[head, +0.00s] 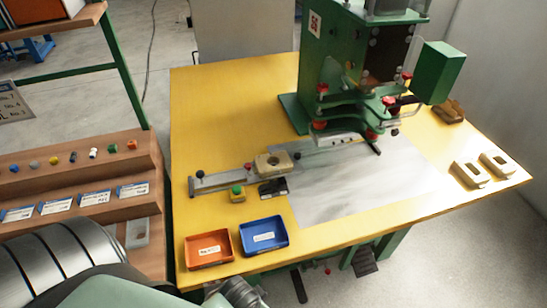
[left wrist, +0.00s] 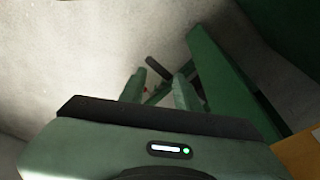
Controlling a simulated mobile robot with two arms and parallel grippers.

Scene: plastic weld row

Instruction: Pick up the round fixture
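A beige block with a round hole (head: 273,163) sits at the right end of the slide rail (head: 222,182) on the yellow table, in front of the green press. Two beige blocks with elongated openings, one nearer (head: 468,175) and one farther (head: 497,164), lie at the table's right side. My left gripper (left wrist: 159,88) shows in the left wrist view with its two fingers apart and nothing between them. It points at the floor and green legs below the table, away from the blocks. My right gripper is not in view.
The green press (head: 335,75) stands at the back of the yellow table (head: 215,110). An orange tray (head: 208,262) and a blue tray (head: 280,245) stand along the front edge. A brown block (head: 448,112) lies at the back right. A wooden shelf (head: 140,185) is at left.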

